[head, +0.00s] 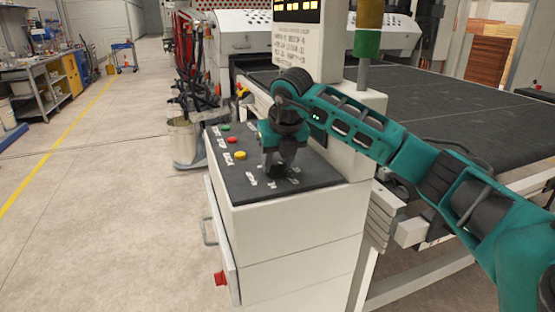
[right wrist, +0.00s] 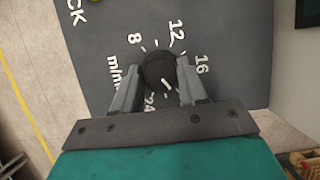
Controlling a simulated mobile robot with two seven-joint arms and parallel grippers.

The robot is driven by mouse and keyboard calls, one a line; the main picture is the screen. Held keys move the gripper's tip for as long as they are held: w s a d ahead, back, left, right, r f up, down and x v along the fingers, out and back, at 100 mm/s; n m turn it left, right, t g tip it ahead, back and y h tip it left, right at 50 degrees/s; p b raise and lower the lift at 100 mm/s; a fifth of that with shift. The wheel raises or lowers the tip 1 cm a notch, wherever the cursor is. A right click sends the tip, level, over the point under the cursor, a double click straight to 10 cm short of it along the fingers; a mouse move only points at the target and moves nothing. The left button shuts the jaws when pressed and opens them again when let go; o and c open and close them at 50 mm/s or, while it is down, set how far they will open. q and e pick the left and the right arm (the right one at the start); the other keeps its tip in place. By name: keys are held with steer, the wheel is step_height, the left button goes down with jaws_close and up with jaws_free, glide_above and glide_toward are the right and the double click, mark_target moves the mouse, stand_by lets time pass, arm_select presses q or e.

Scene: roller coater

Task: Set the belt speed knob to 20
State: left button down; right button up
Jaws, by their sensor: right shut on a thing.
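The belt speed knob (right wrist: 157,66) is round and black, on the dark top of the control panel (head: 232,184). In the right wrist view the numbers 8, 12, 16 and 24 show around it; 20 is not visible. A short white mark on the knob points to the lower right in that view, between the 24 and the right-hand finger. My right gripper (head: 279,172) reaches down onto the panel from above and is shut on the knob, one finger on each side. In the head view the gripper hides the knob. My left gripper is not in view.
Green (head: 226,127), red (head: 233,140) and yellow (head: 240,155) buttons sit on the panel left of my gripper. A white post with a display (head: 297,11) rises behind it. A wide dark belt (head: 440,95) lies to the right. Open floor is at left.

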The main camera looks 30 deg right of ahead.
steer(key=o, duration=1)
steer(key=shift+o, duration=0.2)
steer(key=v, duration=1.3)
steer(key=shift+f, duration=0.1)
